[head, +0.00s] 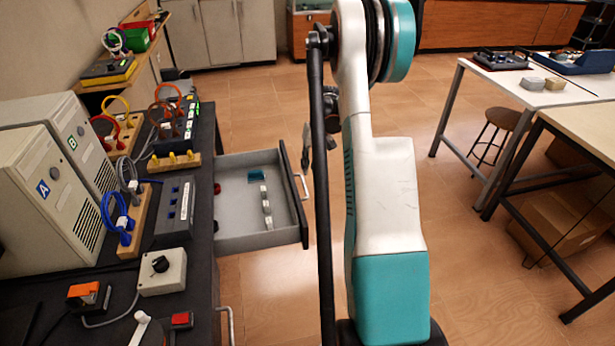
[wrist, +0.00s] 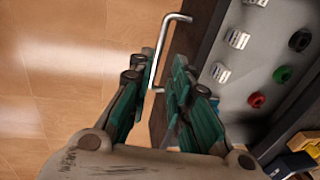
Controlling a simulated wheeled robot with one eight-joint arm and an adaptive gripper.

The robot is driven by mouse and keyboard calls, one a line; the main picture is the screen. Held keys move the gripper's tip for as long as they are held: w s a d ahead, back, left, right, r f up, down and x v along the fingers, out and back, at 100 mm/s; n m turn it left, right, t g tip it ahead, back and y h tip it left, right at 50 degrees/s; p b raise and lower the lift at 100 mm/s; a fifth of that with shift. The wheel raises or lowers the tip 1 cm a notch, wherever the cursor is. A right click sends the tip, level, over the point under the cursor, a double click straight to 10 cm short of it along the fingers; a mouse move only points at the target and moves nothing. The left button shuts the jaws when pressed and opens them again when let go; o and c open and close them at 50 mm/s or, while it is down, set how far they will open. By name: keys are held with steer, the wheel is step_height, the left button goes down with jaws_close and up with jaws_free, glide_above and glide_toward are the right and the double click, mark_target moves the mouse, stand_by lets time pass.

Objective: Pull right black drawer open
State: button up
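The farther black-fronted drawer (head: 293,195) of the dark workbench is pulled out, with its grey inside showing. Its metal bar handle (head: 304,187) is on the front and also shows in the wrist view (wrist: 163,50). My gripper (head: 307,150) is by the drawer front, partly hidden behind my arm. In the wrist view my gripper (wrist: 156,75) has its green-padded fingers apart, with the handle's near end in the gap between them. I cannot tell whether a finger touches the handle. A second bar handle (head: 229,322) is on the nearer part of the bench.
The drawer holds several small white pieces (head: 266,205), a blue piece (head: 256,175) and coloured knobs (wrist: 257,99). The dark bench top (head: 200,240) carries beige cases, cable stands and switch boxes. Wood floor (head: 270,285) is clear beside the drawer. Tables and a stool (head: 503,118) stand right.

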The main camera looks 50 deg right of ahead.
steer(key=shift+s+d+r, duration=0.15)
steer(key=shift+r, duration=0.85)
steer(key=shift+s+d+r, duration=0.1)
steer(key=shift+d+r, duration=0.05)
steer(key=shift+r, duration=0.8)
